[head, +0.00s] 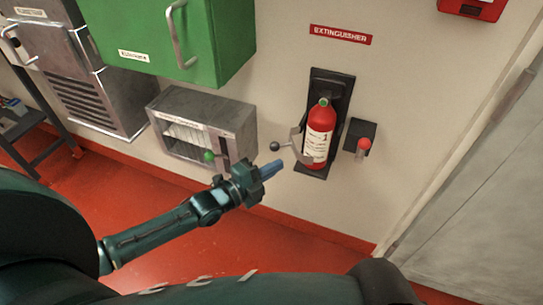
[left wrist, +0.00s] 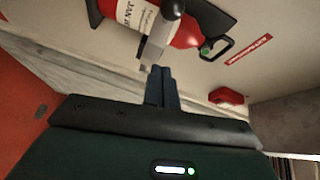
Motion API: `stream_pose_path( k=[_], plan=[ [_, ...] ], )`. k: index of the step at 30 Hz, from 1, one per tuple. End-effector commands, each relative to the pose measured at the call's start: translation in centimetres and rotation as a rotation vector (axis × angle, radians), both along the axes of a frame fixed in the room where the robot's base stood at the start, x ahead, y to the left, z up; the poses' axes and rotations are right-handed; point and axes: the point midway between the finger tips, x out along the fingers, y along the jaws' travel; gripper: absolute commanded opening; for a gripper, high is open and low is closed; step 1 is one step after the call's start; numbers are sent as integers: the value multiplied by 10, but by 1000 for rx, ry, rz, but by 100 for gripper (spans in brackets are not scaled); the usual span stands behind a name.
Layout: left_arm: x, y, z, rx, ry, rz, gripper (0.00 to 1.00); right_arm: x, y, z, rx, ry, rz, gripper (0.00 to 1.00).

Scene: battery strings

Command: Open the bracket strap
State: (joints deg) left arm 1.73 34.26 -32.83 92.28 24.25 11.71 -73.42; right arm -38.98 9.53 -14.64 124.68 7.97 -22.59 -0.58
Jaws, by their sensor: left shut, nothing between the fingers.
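A red fire extinguisher (head: 322,116) with a white label stands upright against a black wall bracket (head: 340,84). The bracket strap (head: 297,146) is a grey curved band at the extinguisher's left side, with a dark ball knob (head: 275,146) sticking out to the left. I cannot tell whether the strap is latched. My left gripper (head: 279,166) is shut and empty, just below the knob and left of the extinguisher. In the left wrist view the shut fingers (left wrist: 161,72) point at the grey strap (left wrist: 155,45), close to it; contact is unclear. My right gripper is not in view.
A black box with a red knob (head: 364,146) is on the wall right of the extinguisher. A grey metal box (head: 240,117) with a green-knobbed lever is to the left, below a green cabinet (head: 228,35). A grey door (head: 480,200) is at the right.

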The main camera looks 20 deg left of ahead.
Motion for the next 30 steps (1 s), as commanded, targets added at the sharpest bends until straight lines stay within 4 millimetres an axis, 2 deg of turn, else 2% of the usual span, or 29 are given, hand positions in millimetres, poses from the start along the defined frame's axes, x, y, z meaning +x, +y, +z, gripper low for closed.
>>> stream_pose_path(
  k=[3, 6, 10, 30],
  plan=[
    [23, -13, -1, 0, -2, 0, 0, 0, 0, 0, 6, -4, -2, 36],
    [32, 4, -6, 7, 0, 1, 0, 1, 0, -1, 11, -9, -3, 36],
    [41, 13, -8, 3, -1, 1, 0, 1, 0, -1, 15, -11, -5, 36],
    [44, 20, -9, 0, 1, 1, 0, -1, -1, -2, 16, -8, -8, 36]
  ],
)
